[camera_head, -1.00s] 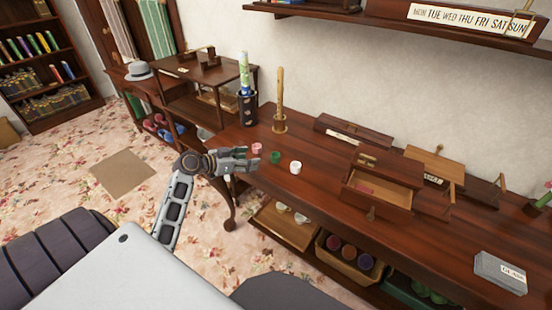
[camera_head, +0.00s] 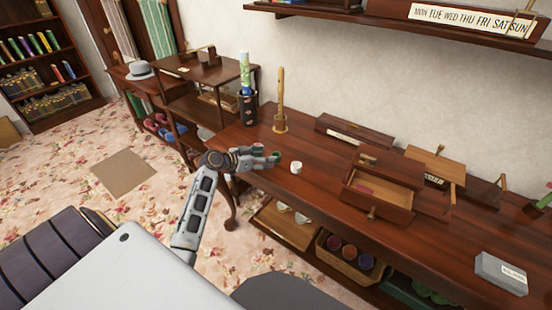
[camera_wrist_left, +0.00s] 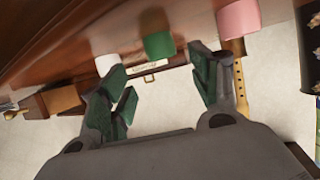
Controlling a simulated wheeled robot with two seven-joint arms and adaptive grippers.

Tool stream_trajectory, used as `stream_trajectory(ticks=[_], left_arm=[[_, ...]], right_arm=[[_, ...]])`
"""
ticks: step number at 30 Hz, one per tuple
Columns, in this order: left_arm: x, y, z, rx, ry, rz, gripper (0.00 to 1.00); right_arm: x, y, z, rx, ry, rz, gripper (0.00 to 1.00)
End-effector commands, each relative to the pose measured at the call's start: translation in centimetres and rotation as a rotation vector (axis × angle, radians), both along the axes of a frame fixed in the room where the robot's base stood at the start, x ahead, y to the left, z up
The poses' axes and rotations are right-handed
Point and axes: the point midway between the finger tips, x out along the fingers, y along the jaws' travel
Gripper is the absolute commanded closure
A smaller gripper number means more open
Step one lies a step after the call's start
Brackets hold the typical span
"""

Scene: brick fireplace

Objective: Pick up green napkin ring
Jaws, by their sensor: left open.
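The green napkin ring (camera_head: 277,155) shows as a small green patch at the fingertips in the head view. In the left wrist view the green napkin ring (camera_wrist_left: 159,46) stands on the table, ahead of and between the fingers. My left gripper (camera_head: 270,158) is open and reaches over the table's left front part; its green-padded fingers (camera_wrist_left: 165,88) are spread with nothing between them. The white ring (camera_head: 296,167) stands just right of the fingertips. The pink ring (camera_wrist_left: 238,18) shows in the wrist view and is hidden behind the gripper in the head view. My right gripper is not in view.
A wooden peg stand (camera_head: 280,110) and a dark cup with a rolled item (camera_head: 247,108) stand behind the gripper. A small box with an open drawer (camera_head: 378,190) sits to the right. The wooden table (camera_head: 325,182) is clear around the white ring.

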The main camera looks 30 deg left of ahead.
Motion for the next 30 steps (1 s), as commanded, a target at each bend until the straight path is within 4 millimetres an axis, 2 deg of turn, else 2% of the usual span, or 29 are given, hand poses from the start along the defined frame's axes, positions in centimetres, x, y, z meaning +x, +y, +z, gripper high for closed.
stream_trajectory(ticks=[4,20,30], left_arm=[[0.7,-0.3,-0.2,-0.001,-0.001,-0.001,0.38],[1.2,-0.4,-0.5,-0.001,-0.001,-0.001,0.38],[3.5,-0.9,-1.4,-0.002,-0.002,-0.001,0.38]], right_arm=[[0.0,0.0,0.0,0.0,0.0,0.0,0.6],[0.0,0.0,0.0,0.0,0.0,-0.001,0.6],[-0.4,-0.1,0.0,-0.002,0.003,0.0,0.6]])
